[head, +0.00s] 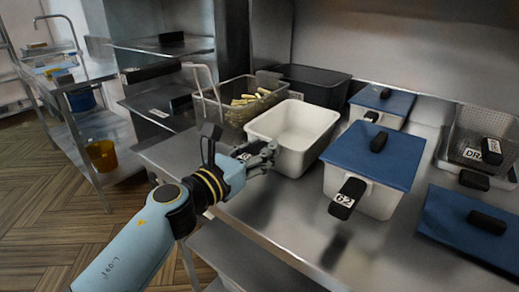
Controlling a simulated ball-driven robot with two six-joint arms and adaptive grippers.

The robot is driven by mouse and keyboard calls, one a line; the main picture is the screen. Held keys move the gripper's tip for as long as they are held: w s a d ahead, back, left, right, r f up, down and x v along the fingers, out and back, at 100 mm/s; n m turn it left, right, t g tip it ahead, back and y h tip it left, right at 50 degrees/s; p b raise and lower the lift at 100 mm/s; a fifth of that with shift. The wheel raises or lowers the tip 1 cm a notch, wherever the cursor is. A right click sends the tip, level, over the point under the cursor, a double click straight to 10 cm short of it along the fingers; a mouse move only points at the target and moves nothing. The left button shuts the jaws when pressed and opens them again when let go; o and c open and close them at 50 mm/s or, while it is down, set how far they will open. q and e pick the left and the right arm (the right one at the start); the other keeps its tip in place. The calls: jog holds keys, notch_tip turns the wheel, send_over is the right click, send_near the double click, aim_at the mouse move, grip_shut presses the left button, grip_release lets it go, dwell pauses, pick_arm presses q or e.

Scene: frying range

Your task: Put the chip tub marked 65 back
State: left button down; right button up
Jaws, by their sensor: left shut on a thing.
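A white open tub (312,148) stands on the steel counter at the middle, and it looks empty inside. My left gripper (268,156) is at the tub's near left side, shut on its black handle. A white label there is mostly covered by the fingers, so I cannot read its number. A second white tub (372,196) with a blue lid (382,152) stands to the right, its black handle marked 62 (346,198). My right gripper is not in view.
A wire basket of chips (238,112) and a black bin (312,88) stand behind. Another blue-lidded tub (390,100) is at the back. A basket marked DRAIN (460,150) and a loose blue lid (455,225) are at right. The counter front (275,215) is clear.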

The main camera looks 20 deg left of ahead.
pick_arm(q)
jog(key=shift+f, duration=0.15)
jog(key=c, duration=0.8)
grip_release()
jog(key=shift+c, duration=0.2)
